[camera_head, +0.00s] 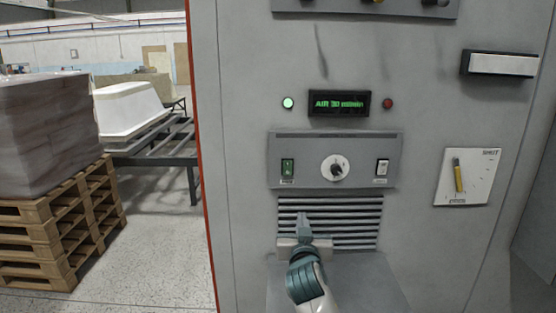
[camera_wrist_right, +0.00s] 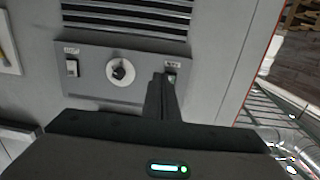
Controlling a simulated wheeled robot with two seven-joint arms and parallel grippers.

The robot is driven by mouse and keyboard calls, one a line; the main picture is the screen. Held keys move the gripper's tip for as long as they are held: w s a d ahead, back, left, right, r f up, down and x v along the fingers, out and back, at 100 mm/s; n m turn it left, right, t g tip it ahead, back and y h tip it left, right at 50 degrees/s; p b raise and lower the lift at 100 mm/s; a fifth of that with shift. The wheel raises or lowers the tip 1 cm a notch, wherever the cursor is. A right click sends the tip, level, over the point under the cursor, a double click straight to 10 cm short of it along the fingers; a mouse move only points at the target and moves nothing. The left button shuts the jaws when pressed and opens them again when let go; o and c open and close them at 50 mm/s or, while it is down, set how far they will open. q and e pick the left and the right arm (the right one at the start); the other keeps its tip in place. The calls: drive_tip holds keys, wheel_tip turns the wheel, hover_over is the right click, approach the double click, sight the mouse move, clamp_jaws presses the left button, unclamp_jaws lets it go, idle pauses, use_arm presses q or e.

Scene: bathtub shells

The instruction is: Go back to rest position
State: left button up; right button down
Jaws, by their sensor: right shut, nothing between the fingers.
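My right gripper (camera_head: 304,222) is shut and empty, in front of the vent slats of the grey control cabinet (camera_head: 240,120). Its fingertips point up toward the control panel (camera_head: 310,143), below the green rocker switch (camera_head: 288,167) and the round knob (camera_head: 335,168). In the right wrist view, which shows the panel upside down, the shut fingers (camera_wrist_right: 163,82) partly overlap the green switch (camera_wrist_right: 172,76) at the panel's right. I cannot tell whether they touch the panel. My left gripper is in neither view.
A green lamp (camera_head: 288,103), a lit display (camera_head: 339,103) and a red lamp (camera_head: 388,104) sit above the panel. A lever plate (camera_head: 480,188) is at right. A wrapped load (camera_head: 45,135) on wooden pallets (camera_head: 60,235) and a white tub shell (camera_head: 128,108) stand left. Open floor (camera_head: 155,250) lies between.

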drive_tip(key=s+d+f+g, duration=0.2)
drive_tip(key=s+d+f, duration=0.2)
drive_tip(key=s+f, duration=0.45)
drive_tip(key=s+d+f+g, duration=0.3)
drive_tip(key=s+f, duration=0.4)
drive_tip(key=f, duration=0.3)
drive_tip(key=s+d+f+g, duration=0.2)
drive_tip(key=s+d+f, duration=0.2)
drive_tip(key=s+f, duration=0.45)
drive_tip(key=s+d+f+n+g, duration=0.1)
drive_tip(key=s+d+f+g, duration=0.1)
drive_tip(key=s, duration=0.8)
drive_tip(key=s+d+f+n+g, duration=0.1)
drive_tip(key=s+f+g, duration=0.2)
drive_tip(key=s, duration=0.7)
drive_tip(key=s+d+f+n+g, duration=0.1)
drive_tip(key=s+d+f+g, duration=0.1)
drive_tip(key=s, duration=0.8)
wheel_tip(320, 180, down, 30)
drive_tip(key=s+g, duration=0.1)
drive_tip(key=s, duration=0.1)
drive_tip(key=s+d+f+g, duration=0.1)
drive_tip(key=s+d+f, duration=0.2)
drive_tip(key=s+f, duration=1.3)
drive_tip(key=shift+s+y, duration=0.3)
drive_tip(key=shift+s, duration=0.25)
